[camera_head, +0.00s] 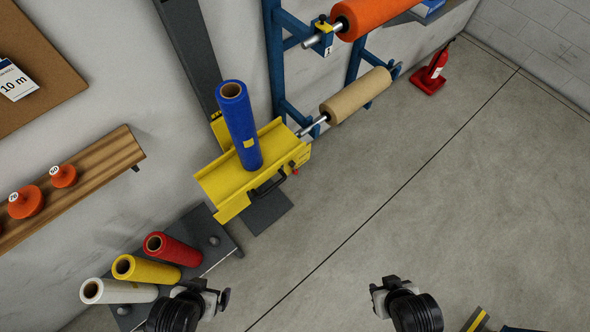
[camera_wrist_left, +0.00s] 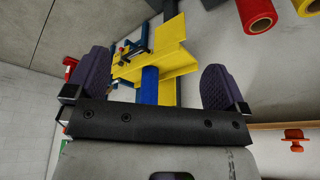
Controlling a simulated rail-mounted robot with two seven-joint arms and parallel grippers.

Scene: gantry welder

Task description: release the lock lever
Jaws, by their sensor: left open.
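A yellow carriage (camera_head: 222,184) on a dark upright rail has a black handle (camera_head: 267,186) and a small red part (camera_head: 295,171) on its front right side. I cannot tell for sure which part is the lock lever. A blue roll (camera_head: 239,127) stands on the carriage. My left gripper (camera_head: 212,299) is at the bottom, well short of the carriage. The left wrist view shows its purple fingers (camera_wrist_left: 157,80) wide apart and empty, with the carriage (camera_wrist_left: 172,60) beyond them. My right gripper (camera_head: 384,291) is low right of centre; its fingers are unclear.
A blue rack (camera_head: 275,65) holds an orange roll (camera_head: 372,14) and a tan roll (camera_head: 356,95). Red (camera_head: 171,249), yellow (camera_head: 146,270) and white (camera_head: 119,291) rolls lie at lower left, under a wooden shelf (camera_head: 95,180).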

